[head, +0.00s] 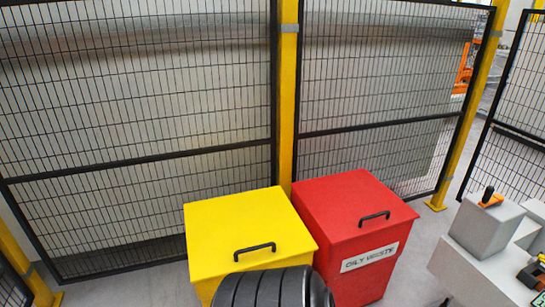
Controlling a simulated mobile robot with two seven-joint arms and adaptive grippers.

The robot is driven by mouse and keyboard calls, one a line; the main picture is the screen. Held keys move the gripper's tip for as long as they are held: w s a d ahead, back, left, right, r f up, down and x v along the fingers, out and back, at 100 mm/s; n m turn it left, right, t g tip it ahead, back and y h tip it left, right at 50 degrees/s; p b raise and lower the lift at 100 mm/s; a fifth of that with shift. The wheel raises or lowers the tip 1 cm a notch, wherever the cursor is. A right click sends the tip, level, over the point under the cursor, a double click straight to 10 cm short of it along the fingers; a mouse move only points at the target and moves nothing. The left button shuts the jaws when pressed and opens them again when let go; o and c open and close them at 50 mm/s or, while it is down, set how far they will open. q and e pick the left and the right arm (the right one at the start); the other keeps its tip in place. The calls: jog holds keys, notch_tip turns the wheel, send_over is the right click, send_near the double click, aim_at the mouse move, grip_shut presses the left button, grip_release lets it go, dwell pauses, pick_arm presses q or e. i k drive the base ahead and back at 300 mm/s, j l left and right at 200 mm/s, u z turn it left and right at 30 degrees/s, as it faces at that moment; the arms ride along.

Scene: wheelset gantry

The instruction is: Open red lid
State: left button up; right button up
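The red bin (362,255) stands on the floor right of centre, with a white label reading "OILY WASTE" on its front. Its red lid (345,205) is down and looks closed. A black bar handle (374,218) sits on the lid near its front right edge. Neither gripper is in the picture. A dark ribbed rounded shape at the bottom centre covers part of the yellow bin's front.
A yellow bin (215,285) with a closed yellow lid (235,220) and black handle stands close on the left. Mesh fence panels (140,110) with yellow posts rise behind. Grey blocks (487,226), one bearing an orange-black tool, stand at right. Floor shows between.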

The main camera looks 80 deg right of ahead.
aim_at(346, 206)
jog(key=z, duration=3.3)
